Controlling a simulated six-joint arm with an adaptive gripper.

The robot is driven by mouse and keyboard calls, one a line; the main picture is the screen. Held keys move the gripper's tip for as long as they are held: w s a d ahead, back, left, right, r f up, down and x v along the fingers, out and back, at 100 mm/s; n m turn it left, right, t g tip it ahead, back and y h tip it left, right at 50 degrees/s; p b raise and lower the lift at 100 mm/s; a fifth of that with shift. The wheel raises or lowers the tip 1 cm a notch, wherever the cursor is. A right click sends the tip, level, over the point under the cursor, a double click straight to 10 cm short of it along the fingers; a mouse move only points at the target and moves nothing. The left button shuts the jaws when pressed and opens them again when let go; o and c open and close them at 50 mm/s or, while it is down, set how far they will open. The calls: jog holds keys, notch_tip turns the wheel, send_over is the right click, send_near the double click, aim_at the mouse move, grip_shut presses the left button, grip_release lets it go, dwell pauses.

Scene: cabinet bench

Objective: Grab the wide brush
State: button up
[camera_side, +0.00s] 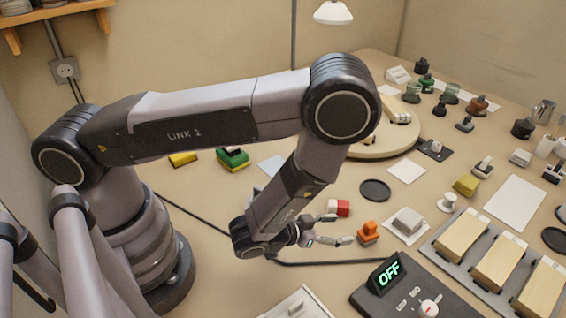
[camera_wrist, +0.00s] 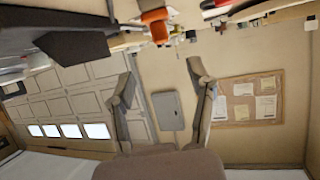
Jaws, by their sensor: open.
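My gripper (camera_side: 338,229) is open and empty, low over the bench and pointing right in the side view. In the wrist view its two fingers stand wide apart, with nothing between the tips (camera_wrist: 162,78) except the far room. An orange piece (camera_side: 368,232) with a raised top stands just beyond the fingertips, apart from them. It seems to show at the top of the wrist view (camera_wrist: 155,24). No piece can be made out for certain as the wide brush; many small pieces are too small to tell.
A red and white block (camera_side: 338,208) lies close behind the fingers. A grey piece on a white card (camera_side: 407,222) is right of the orange one. A control box reading OFF (camera_side: 388,275) stands in front. A tray of wooden blocks (camera_side: 440,249) is at right.

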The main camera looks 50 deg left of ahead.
aim_at(366, 227)
jog(key=x, duration=1.1)
jog(key=shift+f, duration=0.15)
grip_shut()
